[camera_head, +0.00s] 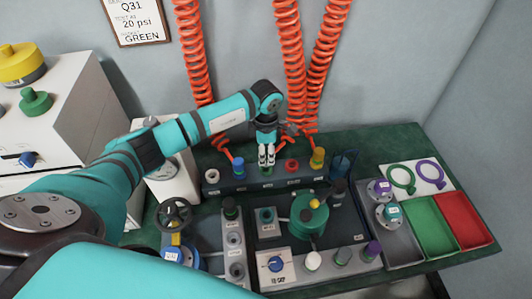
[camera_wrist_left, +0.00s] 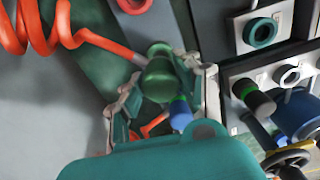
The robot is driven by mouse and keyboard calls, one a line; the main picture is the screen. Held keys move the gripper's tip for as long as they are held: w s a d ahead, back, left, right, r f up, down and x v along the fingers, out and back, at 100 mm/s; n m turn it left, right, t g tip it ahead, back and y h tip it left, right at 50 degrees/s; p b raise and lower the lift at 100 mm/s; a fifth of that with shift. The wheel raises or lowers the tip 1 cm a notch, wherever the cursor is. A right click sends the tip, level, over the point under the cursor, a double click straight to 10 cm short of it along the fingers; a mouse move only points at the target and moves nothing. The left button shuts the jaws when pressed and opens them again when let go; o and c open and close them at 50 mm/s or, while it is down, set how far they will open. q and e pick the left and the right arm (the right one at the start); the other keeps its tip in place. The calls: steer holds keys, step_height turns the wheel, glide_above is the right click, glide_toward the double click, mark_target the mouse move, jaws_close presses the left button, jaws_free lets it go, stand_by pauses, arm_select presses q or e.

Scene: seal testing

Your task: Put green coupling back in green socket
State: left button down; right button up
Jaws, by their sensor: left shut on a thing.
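My left gripper (camera_head: 266,160) points down over the back row of sockets on the bench. In the left wrist view its fingers (camera_wrist_left: 163,90) are shut on the green coupling (camera_wrist_left: 159,76), which joins a thin hose end. In the head view, a bit of green (camera_head: 267,170) shows just below the fingertips, at the green place between the blue and red couplings. Whether the coupling is seated in the socket or just above it I cannot tell; the fingers hide the joint. My right gripper is not in view.
The blue coupling (camera_head: 238,167) stands close left of the gripper, the red one (camera_head: 292,166) close right, and the yellow one (camera_head: 318,158) beyond. Orange coiled hoses (camera_head: 290,55) hang behind. A green tank (camera_head: 309,215) stands in front. Green (camera_head: 428,222) and red (camera_head: 464,218) trays lie right.

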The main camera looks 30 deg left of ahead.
arm_select(q)
steer(key=shift+f, duration=0.25)
steer(key=shift+f+b, duration=1.15)
steer(key=shift+b, duration=0.1)
steer(key=c, duration=0.8)
jaws_free()
steer(key=shift+c, duration=0.2)
step_height(320, 180, up, 12)
steer(key=shift+r, duration=0.1)
